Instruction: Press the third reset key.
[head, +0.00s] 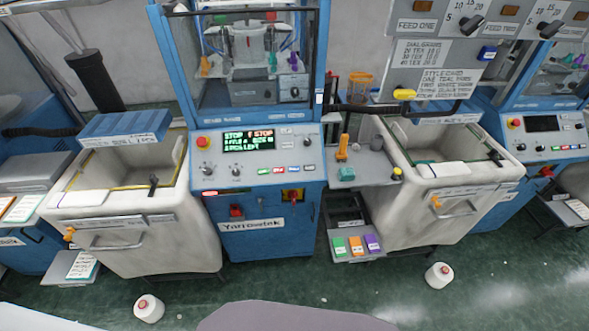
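A row of small coloured keys (286,170) sits on the sloped control panel (308,152) of the blue knitting machine in the middle. I cannot read their labels, so I cannot tell which one is the third reset key. To their left is a dark display (248,139) with green and red text that includes the word STOP. A red round button (202,142) and two black knobs (222,170) are also on this panel. Neither of my grippers is in view.
Pale bins stand left (130,245) and right (440,215) of the machine. A shelf with coloured boxes (356,244) is low at its right. White yarn cones lie on the green floor, left (148,308) and right (438,275).

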